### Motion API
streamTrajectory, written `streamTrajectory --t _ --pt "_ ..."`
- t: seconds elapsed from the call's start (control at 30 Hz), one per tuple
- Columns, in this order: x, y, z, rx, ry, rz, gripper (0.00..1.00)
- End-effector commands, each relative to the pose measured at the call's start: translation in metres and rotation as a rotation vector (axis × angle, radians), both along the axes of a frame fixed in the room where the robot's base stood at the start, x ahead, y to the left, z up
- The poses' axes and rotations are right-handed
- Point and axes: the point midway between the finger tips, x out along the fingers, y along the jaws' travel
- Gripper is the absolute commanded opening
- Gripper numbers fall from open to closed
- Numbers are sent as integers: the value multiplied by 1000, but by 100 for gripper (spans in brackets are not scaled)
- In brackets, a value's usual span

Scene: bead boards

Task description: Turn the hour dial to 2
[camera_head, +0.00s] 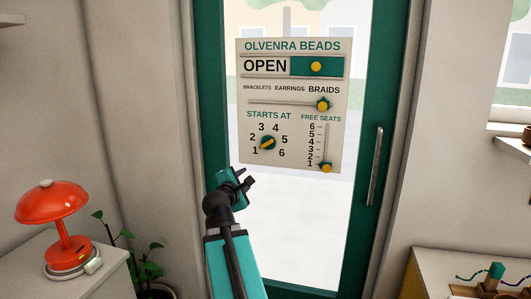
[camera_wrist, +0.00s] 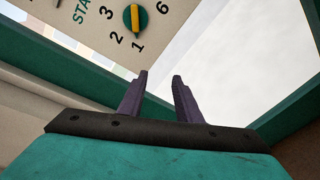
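The hour dial (camera_head: 268,143) is a round teal knob with a yellow bar, under "STARTS AT" on the sign's lower left. Numbers 1 to 6 ring it. One end of the bar lines up with 1, as the wrist view also shows on the dial (camera_wrist: 135,18). My gripper (camera_head: 245,177) is below and left of the dial in the head view, apart from it. In the wrist view, the gripper's two dark fingers (camera_wrist: 160,76) stand apart with nothing between them.
The sign (camera_head: 243,110) is on a glass door with a teal frame and a long handle (camera_head: 375,165). It also bears an OPEN slider (camera_head: 316,66), a braids slider (camera_head: 322,104) and a seats slider (camera_head: 326,167). A red lamp (camera_head: 52,203) stands at left.

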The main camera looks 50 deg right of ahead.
Motion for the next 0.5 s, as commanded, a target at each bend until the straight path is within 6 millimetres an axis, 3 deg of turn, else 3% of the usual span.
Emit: streamTrajectory --t 0.1,0.2,0.33,0.5 --pt "-18 -12 35 -95 17 -14 31" --pt "-28 -17 57 -152 31 -23 31" --pt "-36 -20 73 -193 45 -30 31" --pt "-38 -21 78 -204 49 -32 31"
